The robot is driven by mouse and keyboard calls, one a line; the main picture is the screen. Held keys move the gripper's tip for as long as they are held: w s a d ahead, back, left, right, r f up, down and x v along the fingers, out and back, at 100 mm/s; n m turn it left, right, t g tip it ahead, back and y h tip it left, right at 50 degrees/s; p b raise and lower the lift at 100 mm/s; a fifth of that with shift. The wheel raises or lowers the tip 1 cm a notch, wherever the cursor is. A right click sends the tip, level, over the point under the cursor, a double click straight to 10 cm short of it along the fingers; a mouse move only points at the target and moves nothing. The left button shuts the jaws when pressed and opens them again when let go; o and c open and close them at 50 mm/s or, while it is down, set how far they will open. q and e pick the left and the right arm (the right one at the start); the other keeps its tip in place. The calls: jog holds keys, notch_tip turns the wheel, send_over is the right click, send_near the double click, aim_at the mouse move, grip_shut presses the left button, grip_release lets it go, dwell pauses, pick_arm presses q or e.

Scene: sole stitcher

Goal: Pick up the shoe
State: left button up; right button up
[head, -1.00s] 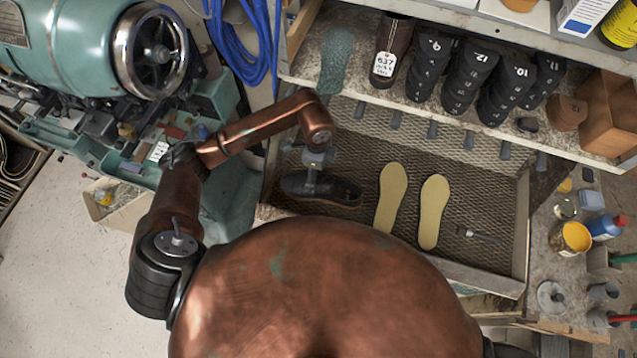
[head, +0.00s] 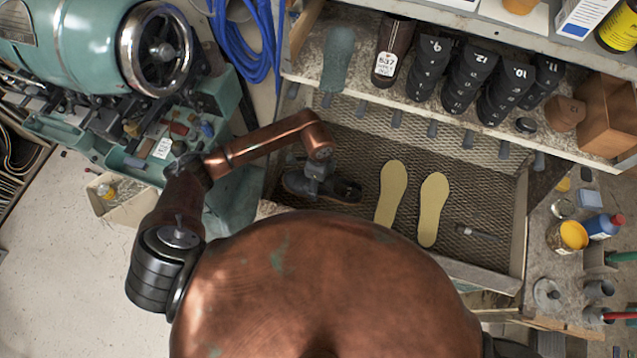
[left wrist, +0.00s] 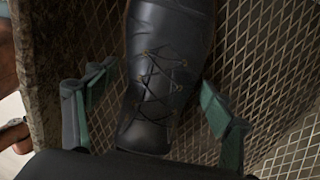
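The dark shoe (head: 343,191) lies on its side or flat, I cannot tell, in the mesh-floored tray (head: 470,180), toward the left end. In the left wrist view the black laced shoe (left wrist: 160,70) runs up the middle of the picture. My left gripper (head: 314,188) is over the shoe and hides its middle. In the left wrist view the left gripper (left wrist: 155,85) is open, with one green-padded finger on each side of the shoe and visible gaps. I cannot tell how far below the fingertips the shoe is. My right gripper is out of view.
Two yellow insoles (head: 391,192) and a small tool (head: 478,232) lie right of the shoe in the tray. A shelf (head: 380,93) with black numbered pieces overhangs the tray's back. A green machine (head: 70,45) stands at left. Cans and bottles (head: 572,236) crowd the right.

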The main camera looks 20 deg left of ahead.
pick_arm(q)
jog(key=c, duration=1.2)
jog(key=shift+c, duration=0.2)
